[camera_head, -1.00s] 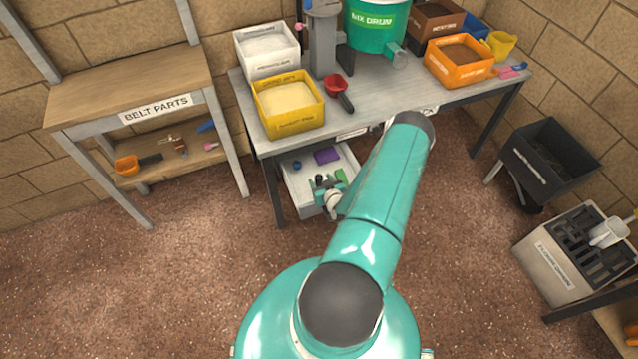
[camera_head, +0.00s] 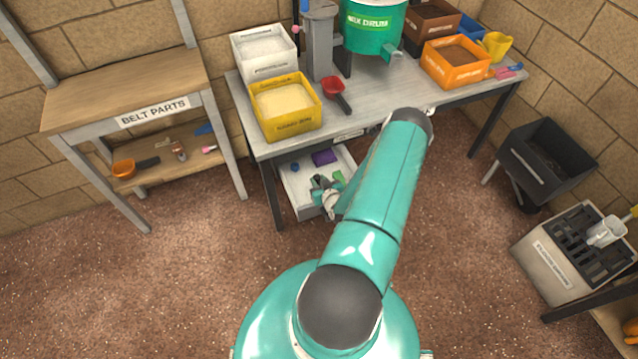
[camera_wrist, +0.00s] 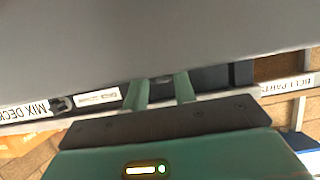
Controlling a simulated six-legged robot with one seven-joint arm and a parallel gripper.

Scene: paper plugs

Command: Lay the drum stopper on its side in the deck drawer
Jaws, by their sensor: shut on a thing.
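My gripper (camera_head: 320,183) is low over the front left part of the open deck drawer (camera_head: 298,208), under the workbench. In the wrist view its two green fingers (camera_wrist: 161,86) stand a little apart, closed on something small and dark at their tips. I take this to be the drum stopper; it is mostly hidden, and its tilt and any contact with the drawer cannot be told. The green mix drum (camera_head: 373,38) stands on the bench with its spout at the lower right.
A purple block (camera_head: 325,157), a small blue piece (camera_head: 295,167) and a green piece (camera_head: 338,176) lie in the drawer. The workbench top (camera_head: 370,95) overhangs it. The belt parts shelf (camera_head: 125,90) stands left. The floor in front is clear.

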